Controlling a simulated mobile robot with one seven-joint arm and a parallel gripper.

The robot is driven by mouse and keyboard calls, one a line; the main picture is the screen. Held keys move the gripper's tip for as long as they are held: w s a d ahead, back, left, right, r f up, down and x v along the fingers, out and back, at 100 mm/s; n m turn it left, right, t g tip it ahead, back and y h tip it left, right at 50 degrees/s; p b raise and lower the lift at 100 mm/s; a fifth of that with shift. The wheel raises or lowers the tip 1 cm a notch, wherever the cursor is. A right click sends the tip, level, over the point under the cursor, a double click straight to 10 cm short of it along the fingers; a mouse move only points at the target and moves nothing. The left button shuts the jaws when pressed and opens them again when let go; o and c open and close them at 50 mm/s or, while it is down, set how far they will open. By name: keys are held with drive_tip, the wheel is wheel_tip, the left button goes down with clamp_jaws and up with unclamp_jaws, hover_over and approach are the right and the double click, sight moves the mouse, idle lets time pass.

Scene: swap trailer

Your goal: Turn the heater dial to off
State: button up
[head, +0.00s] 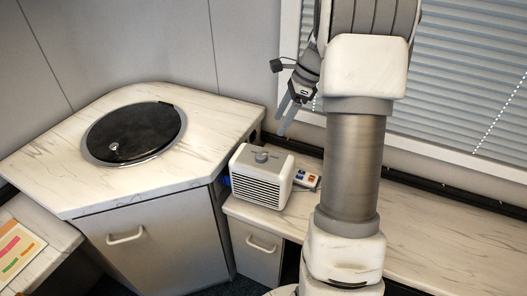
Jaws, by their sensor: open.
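The heater (259,185) is a small white box with a dark slatted grille, standing on the marbled counter at the middle of the head view. Its grey dial (262,156) is a round knob on the top face. The dial's pointer and markings are too small to read. My gripper (285,118) is above and a little to the right of the heater, pointing down. Its fingers are apart with nothing between them, and it does not appear to touch the heater or the dial.
A higher counter (215,115) with a round black lid (134,132) stands to the left. A small card or box with coloured marks (306,179) lies just right of the heater. A window with blinds (465,70) is behind. The counter at right (440,235) is clear.

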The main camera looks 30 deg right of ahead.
sight(262, 155)
drive_tip(key=b+x, duration=0.1)
drive_tip(key=x, duration=1.1)
drive_tip(key=shift+a+f, duration=0.1)
drive_tip(key=shift+f, duration=0.15)
clamp_jaws()
